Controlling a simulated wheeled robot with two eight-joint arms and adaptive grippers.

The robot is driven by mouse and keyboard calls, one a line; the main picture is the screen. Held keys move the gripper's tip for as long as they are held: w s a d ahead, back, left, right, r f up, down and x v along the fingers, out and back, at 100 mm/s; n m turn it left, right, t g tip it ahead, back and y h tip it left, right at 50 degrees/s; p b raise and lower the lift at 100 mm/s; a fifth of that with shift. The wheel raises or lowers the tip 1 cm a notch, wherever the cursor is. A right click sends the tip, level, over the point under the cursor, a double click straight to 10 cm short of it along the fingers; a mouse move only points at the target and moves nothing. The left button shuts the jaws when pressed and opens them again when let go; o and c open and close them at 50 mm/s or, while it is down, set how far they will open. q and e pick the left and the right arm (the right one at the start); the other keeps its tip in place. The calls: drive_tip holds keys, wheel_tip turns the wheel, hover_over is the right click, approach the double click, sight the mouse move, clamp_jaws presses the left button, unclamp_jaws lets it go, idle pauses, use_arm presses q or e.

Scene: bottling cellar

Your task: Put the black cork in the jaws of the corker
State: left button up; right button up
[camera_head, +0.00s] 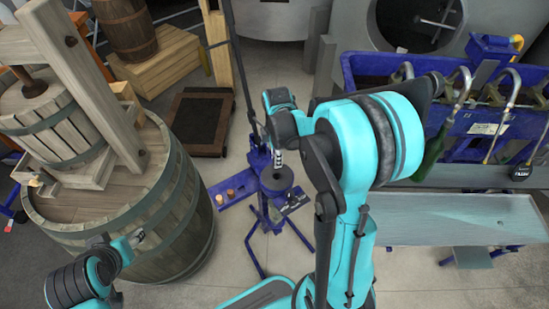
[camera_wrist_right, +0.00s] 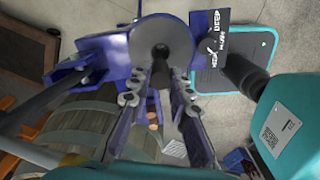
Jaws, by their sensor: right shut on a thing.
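The blue corker (camera_head: 258,160) stands on the floor mid-picture in the head view. Its round grey plate (camera_head: 277,181) has a dark centre and also shows in the right wrist view (camera_wrist_right: 146,36). My right gripper (camera_head: 278,158) points down just over this plate. In the right wrist view its fingertips (camera_wrist_right: 163,68) come close together in front of the plate, by a small dark spot that seems to be the black cork (camera_wrist_right: 162,51). I cannot tell whether it touches the corker. The corker's jaws are not clear. My left gripper (camera_head: 135,238) is over the big barrel, its fingers unclear.
A blue shelf on the corker carries a tan cork (camera_head: 219,199) and a brown cork (camera_head: 231,193). The big barrel (camera_head: 150,215) with a press stands left. A blue bottling trough (camera_head: 390,125) and a grey bench (camera_head: 450,220) are at right. The corker's long lever (camera_head: 236,60) rises behind.

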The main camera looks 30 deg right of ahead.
drive_tip(key=shift+s+f+b, duration=0.1)
drive_tip(key=shift+f+b, duration=1.85)
drive_tip(key=shift+f, duration=0.7)
drive_tip(key=shift+f+b, duration=0.95)
drive_tip(key=shift+f, duration=0.15)
drive_tip(key=o, duration=0.8)
drive_tip(key=shift+c, duration=0.2)
wheel_tip(320, 180, up, 12)
